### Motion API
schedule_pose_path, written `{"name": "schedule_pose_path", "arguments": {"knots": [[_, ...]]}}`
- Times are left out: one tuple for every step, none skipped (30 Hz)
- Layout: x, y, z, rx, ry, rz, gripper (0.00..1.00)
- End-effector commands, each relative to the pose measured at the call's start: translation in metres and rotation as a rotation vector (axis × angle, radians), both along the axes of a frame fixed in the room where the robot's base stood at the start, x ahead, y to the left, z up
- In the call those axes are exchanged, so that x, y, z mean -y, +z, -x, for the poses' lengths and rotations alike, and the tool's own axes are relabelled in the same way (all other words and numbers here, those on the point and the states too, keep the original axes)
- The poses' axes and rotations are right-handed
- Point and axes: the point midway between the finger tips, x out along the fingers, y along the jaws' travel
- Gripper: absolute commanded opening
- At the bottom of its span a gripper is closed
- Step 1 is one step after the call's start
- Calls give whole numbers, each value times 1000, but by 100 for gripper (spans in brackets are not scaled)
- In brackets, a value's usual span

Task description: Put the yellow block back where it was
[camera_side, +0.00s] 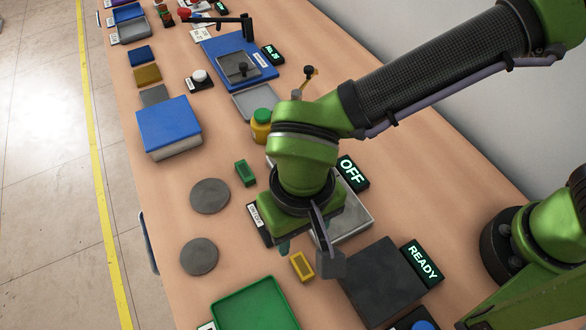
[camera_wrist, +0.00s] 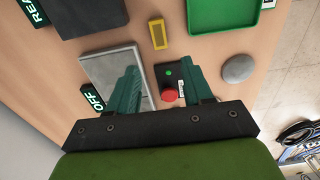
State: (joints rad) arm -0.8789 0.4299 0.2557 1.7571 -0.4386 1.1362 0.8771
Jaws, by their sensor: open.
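The yellow block (camera_side: 302,266) lies flat on the wooden table, between the green tray and the dark plate. It also shows in the wrist view (camera_wrist: 158,33), apart from my fingers and beyond their tips. No marking of the block's earlier place can be made out.
A green tray (camera_side: 254,304) is at the front. A dark plate (camera_side: 383,282) has a READY display (camera_side: 422,262). A metal plate (camera_wrist: 116,77) sits by the OFF display (camera_side: 351,172). Two grey discs (camera_side: 210,196) and a green block (camera_side: 245,173) lie left of my gripper.

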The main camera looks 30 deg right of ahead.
Motion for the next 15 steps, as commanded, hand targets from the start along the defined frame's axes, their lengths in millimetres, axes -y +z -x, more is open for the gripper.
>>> {"name": "schedule_pose_path", "arguments": {"knots": [[0, 8, -1, 2, 0, -2, 50], [0, 12, 0, 2, 0, -2, 50], [0, 16, 0, 1, 0, -1, 50], [0, 18, 0, 1, 0, -1, 50], [0, 20, 0, 1, -1, -1, 50], [2, 24, -2, 2, -3, -3, 50], [5, 27, -4, 5, -6, -7, 50], [9, 31, -8, 9, -11, -12, 50], [18, 38, -15, 18, -20, -24, 50], [27, 44, -22, 27, -30, -36, 50], [38, 52, -30, 39, -40, -50, 50], [57, 62, -41, 58, -59, -72, 50], [73, 71, -49, 76, -73, -90, 50], [90, 80, -57, 95, -90, -109, 50], [115, 91, -65, 124, -111, -133, 50]]}}
